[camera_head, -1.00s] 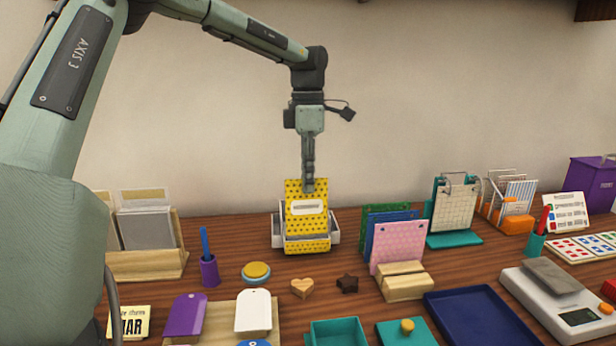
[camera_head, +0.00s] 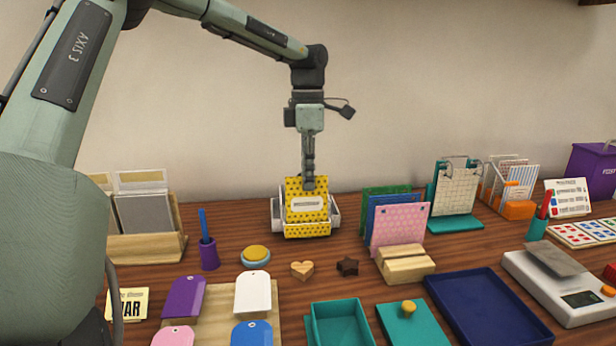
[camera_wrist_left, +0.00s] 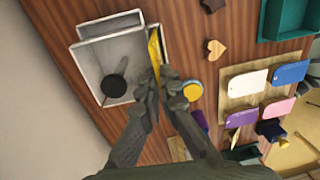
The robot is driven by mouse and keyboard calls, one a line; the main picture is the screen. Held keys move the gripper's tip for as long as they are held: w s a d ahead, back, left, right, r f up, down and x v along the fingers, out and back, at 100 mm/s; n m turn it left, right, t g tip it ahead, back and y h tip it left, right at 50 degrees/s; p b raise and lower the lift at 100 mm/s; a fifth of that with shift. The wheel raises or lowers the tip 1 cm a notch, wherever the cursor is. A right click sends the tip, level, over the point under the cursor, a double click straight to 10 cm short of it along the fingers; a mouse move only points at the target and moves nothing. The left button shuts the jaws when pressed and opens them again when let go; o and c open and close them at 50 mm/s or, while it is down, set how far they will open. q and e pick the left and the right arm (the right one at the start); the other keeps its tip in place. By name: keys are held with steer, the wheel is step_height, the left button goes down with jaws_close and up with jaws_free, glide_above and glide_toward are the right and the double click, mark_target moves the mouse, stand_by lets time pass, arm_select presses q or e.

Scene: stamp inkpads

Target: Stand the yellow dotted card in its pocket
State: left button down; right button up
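The yellow dotted card (camera_head: 306,187) with a white label stands upright at the front of a white holder (camera_head: 276,218) in the head view. Its lower part meets a yellow dotted front strip (camera_head: 307,230), the pocket front, which hides its bottom edge. My left gripper (camera_head: 308,184) points down and is shut on the card's top edge. In the left wrist view the card (camera_wrist_left: 154,48) shows nearly edge-on along the holder's (camera_wrist_left: 112,50) front side, close to the fingers (camera_wrist_left: 158,82). I cannot tell how deep it sits. My right gripper is not in view.
A yellow-topped round pad (camera_head: 255,254), a purple pen cup (camera_head: 209,252) and wooden heart (camera_head: 302,270) and star (camera_head: 347,266) pieces lie in front. Coloured cards in a wooden stand (camera_head: 405,262) are to the right. A wooden rack (camera_head: 147,247) is to the left.

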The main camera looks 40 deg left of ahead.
arm_select(q)
steer(key=c, duration=1.6)
jaws_free()
steer(key=shift+c, duration=0.2)
steer(key=shift+r+p, duration=1.7)
steer(key=shift+r, duration=1.3)
